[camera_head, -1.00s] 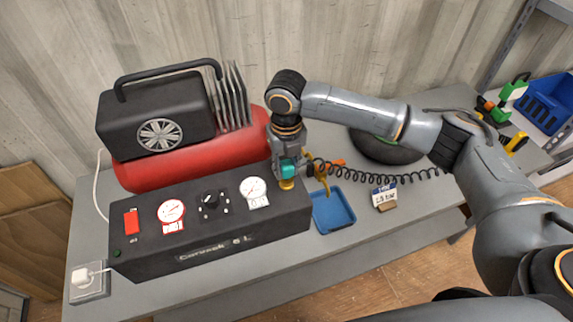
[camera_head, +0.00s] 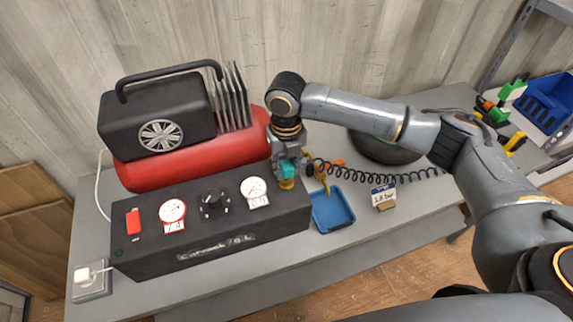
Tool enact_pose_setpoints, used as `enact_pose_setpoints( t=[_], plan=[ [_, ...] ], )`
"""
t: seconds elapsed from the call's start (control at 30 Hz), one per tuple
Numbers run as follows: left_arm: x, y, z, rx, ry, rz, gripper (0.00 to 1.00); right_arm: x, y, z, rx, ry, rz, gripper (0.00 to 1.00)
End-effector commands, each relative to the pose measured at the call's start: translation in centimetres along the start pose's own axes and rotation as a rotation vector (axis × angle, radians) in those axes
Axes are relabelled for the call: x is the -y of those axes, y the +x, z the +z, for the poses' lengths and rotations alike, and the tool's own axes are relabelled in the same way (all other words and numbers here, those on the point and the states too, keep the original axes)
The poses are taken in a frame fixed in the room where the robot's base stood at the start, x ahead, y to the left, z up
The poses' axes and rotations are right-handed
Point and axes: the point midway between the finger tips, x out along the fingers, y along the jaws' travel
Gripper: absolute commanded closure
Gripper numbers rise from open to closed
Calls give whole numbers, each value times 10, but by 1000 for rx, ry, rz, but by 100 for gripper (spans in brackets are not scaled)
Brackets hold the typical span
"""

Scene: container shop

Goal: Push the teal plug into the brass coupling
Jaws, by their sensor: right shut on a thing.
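The teal plug (camera_head: 287,168) is held in my right gripper (camera_head: 288,162) above the right end of the compressor's black control panel. The gripper is shut on it, pointing down. The brass coupling (camera_head: 287,184) sits on the panel top directly under the plug. Plug and coupling look in line and close together or touching; I cannot tell how deep the plug is in. A black coiled hose (camera_head: 375,177) runs from beside the gripper to the right. My left gripper is not in view.
The compressor has a red tank (camera_head: 190,165), two gauges and a black knob (camera_head: 212,201). A blue tray (camera_head: 332,210) and a small pressure card (camera_head: 383,195) lie on the grey bench to the right. A blue crate (camera_head: 545,101) stands at far right.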

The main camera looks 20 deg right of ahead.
Motion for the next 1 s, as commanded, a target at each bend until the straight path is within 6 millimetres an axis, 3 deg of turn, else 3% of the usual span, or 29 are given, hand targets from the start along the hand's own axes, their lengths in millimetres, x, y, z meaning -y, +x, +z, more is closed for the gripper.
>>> enact_pose_setpoints(
  t=[0.73, 0.77, 0.8, 0.9, 1.0],
  plan=[
    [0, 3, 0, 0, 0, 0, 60, 0, 12, 0, -1, 0, 0, 100],
    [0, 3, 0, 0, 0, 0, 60, 0, 12, 0, -1, 0, 1, 71],
    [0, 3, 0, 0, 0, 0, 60, 0, 11, 0, -1, 0, 0, 62],
    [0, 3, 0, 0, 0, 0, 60, 0, 11, 0, -1, 0, 0, 46],
    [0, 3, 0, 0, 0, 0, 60, 0, 11, 0, -1, 0, 0, 46]
  ],
)
